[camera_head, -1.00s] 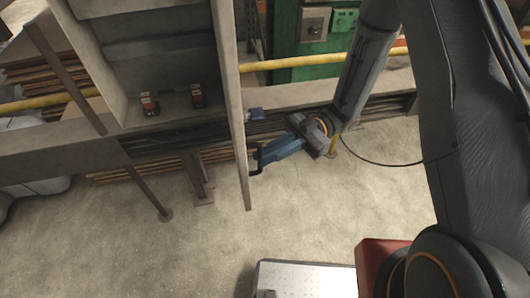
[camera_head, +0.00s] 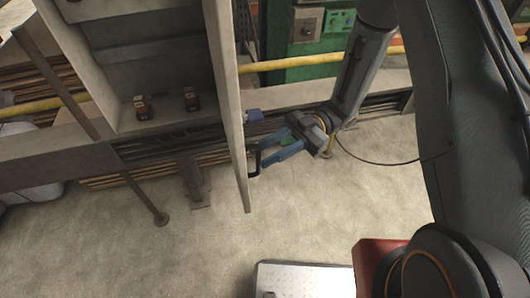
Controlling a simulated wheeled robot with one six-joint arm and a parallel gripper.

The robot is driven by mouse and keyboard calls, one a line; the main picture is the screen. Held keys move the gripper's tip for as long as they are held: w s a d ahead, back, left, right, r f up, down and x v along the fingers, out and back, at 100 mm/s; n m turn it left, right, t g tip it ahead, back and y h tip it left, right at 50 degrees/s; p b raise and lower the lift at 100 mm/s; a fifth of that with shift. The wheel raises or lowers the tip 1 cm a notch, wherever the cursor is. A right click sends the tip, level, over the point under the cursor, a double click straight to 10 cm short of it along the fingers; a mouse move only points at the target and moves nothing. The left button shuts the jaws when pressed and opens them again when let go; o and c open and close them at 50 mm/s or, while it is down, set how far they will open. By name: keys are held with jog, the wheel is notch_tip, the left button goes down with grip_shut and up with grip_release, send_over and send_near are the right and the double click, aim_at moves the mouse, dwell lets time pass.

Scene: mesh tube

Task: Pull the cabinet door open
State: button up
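The grey cabinet (camera_head: 95,60) stands at the upper left with its interior exposed. Its door (camera_head: 229,110) is swung out and shows nearly edge-on as a long narrow panel. A dark handle (camera_head: 254,161) is on the door's right-hand face, near the lower end. My gripper (camera_head: 266,153) is to the right of the door, at the handle. Its two blue fingers are spread with a gap between them, and their tips are close to the handle. Whether either finger touches the handle is unclear.
Two small red-and-black items (camera_head: 142,107) sit inside the cabinet. A yellow pipe (camera_head: 300,62) and green machinery (camera_head: 310,40) are behind.

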jog(key=b+v, duration=0.2)
jog(key=v, duration=0.5)
dwell(0.3)
